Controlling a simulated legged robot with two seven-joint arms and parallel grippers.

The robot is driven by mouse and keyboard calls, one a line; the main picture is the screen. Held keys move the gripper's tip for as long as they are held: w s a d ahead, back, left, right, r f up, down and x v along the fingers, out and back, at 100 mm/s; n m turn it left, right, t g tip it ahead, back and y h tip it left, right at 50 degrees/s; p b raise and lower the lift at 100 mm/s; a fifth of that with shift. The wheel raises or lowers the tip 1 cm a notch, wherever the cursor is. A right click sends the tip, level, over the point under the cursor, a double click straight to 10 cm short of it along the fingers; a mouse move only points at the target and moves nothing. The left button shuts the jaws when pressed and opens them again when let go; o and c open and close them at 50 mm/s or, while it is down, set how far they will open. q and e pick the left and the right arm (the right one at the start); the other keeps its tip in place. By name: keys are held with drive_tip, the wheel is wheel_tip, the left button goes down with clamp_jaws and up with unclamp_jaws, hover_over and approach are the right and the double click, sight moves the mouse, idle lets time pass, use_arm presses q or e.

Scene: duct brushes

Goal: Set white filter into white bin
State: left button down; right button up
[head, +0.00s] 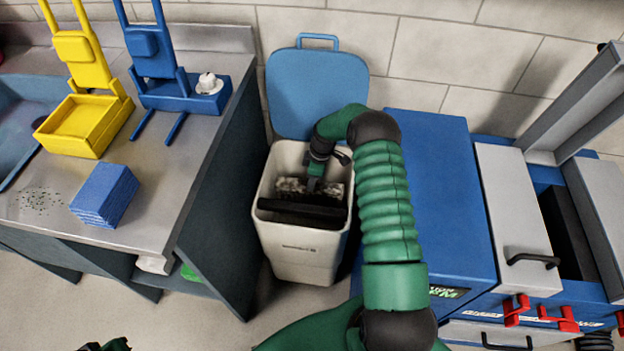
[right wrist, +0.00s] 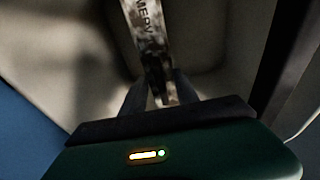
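The white bin (head: 300,254) stands on the floor with its blue lid (head: 318,92) swung up against the wall. The white filter (head: 335,190), mottled grey and dirty, is inside the bin mouth, below the rim. My right gripper (head: 314,184) reaches down into the bin. In the right wrist view, its two fingers close on the filter's narrow edge (right wrist: 152,42), which carries dark lettering; the fingertips are partly hidden. Only a dark green and black bit of my left arm shows at the bottom left of the head view; its fingers are not visible.
A blue cabinet (head: 433,170) stands close right of the bin. The counter (head: 165,195) at left holds a blue stack (head: 105,194) and yellow (head: 85,125) and blue (head: 185,92) stands.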

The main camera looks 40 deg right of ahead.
wheel_tip(320, 180, up, 21)
drive_tip(key=s+d+p, duration=0.1)
drive_tip(key=s+p, duration=0.1)
drive_tip(key=p, duration=0.6)
drive_tip(key=shift+d+r, duration=0.15)
drive_tip(key=shift+d, duration=0.25)
drive_tip(key=shift+s, duration=0.1)
drive_tip(key=shift+r, duration=0.1)
